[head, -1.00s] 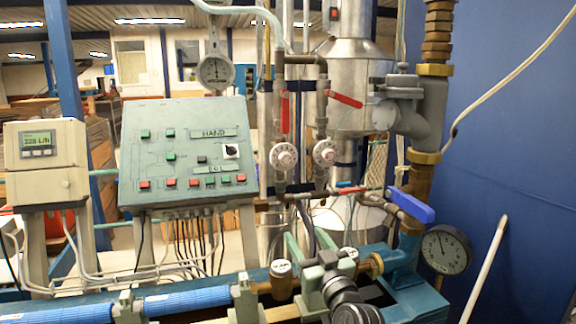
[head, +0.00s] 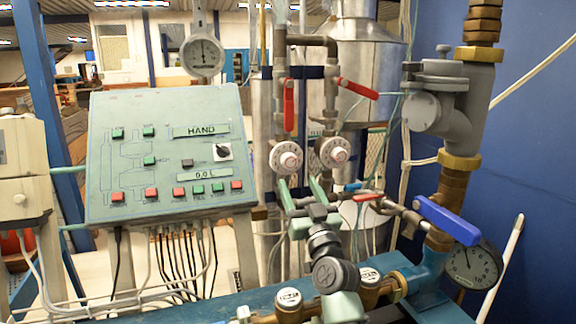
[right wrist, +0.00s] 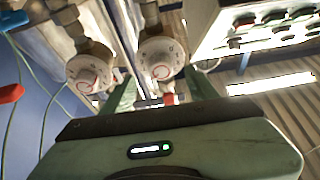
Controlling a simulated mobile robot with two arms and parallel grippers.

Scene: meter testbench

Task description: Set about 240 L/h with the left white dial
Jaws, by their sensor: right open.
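The left white dial (head: 286,158) is a round knob with dark marks on a vertical pipe. It also shows in the right wrist view (right wrist: 161,62), which looks upside down. The right white dial (head: 333,152) is beside it and shows in the right wrist view too (right wrist: 90,73). My right gripper (head: 300,184) is open, with green fingers just below the dials in the head view. In the right wrist view its fingers (right wrist: 160,92) spread to either side of the left dial. I cannot tell whether they touch it. My left gripper is not in view.
A green control panel (head: 165,155) with buttons stands left of the dials. The flow display box (head: 22,165) is cut off, its reading unseen. Red lever handles (head: 289,105) are above the dials. A blue lever (head: 447,220) and a pressure gauge (head: 472,266) are at right.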

